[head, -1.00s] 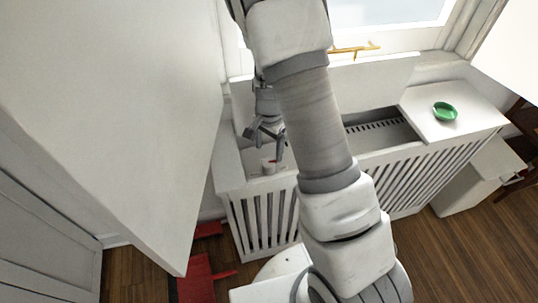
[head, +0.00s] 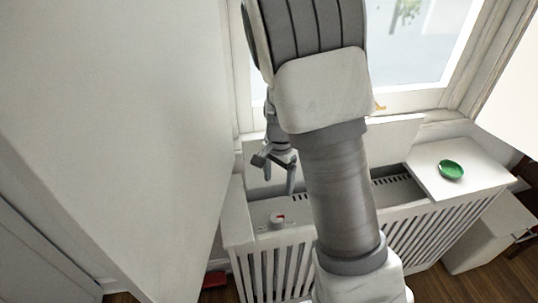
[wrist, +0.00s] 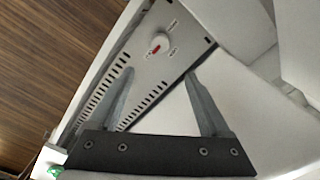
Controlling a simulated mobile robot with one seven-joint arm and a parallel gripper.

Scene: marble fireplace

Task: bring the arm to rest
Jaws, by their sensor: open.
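My gripper (head: 275,172) hangs over the white slatted radiator cover below the window, left of the thick part of my arm. Its two fingers are spread with nothing between them. In the wrist view my gripper (wrist: 158,100) also shows open and empty. A white knob with a red mark (head: 277,219) sits on the radiator top, below and apart from the fingers. The knob also shows in the wrist view (wrist: 160,43), beyond the fingertips. My arm hides the middle of the radiator cover.
A green bowl (head: 451,170) stands on the white cover top (head: 470,185) at the right. A large white panel (head: 120,130) fills the left side, close to the gripper. The window (head: 415,50) is behind the arm. A white box (head: 490,235) stands at the lower right.

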